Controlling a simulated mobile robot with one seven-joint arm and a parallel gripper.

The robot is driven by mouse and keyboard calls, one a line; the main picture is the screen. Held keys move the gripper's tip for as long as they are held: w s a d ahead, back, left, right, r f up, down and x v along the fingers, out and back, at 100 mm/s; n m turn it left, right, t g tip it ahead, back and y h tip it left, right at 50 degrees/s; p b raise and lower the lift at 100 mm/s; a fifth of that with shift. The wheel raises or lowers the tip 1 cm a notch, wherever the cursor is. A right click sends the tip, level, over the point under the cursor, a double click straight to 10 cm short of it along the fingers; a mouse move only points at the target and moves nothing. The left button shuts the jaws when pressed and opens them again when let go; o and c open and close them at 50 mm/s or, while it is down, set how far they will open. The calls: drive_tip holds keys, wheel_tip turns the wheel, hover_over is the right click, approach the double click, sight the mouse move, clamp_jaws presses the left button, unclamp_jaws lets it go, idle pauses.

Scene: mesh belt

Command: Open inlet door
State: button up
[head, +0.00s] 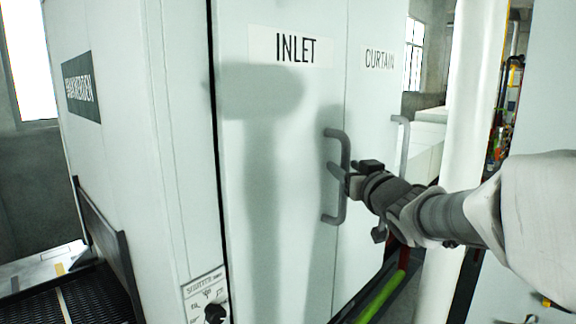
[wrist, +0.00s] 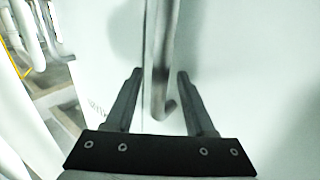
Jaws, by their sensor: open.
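The inlet door (head: 270,190) is a pale panel labelled INLET, and it looks closed in the head view. Its grey vertical bar handle (head: 343,200) is near the door's right edge. My gripper (head: 340,172) is at the handle's middle in the head view. In the wrist view my gripper (wrist: 160,80) is open, with one finger on each side of the handle (wrist: 157,70). The fingers appear apart from the bar, and the handle's lower bend shows between them. I cannot tell how deep the bar sits between the fingers.
A second panel labelled CURTAIN (head: 378,110) with its own handle (head: 403,150) adjoins on the right. A control knob plate (head: 205,298) is at the lower left of the door. A dark mesh belt (head: 75,295) is at far left. A white post (head: 478,90) stands right.

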drive_tip(key=shift+w+a, duration=0.1)
drive_tip(key=shift+w, duration=0.3)
clamp_jaws()
idle(1.3)
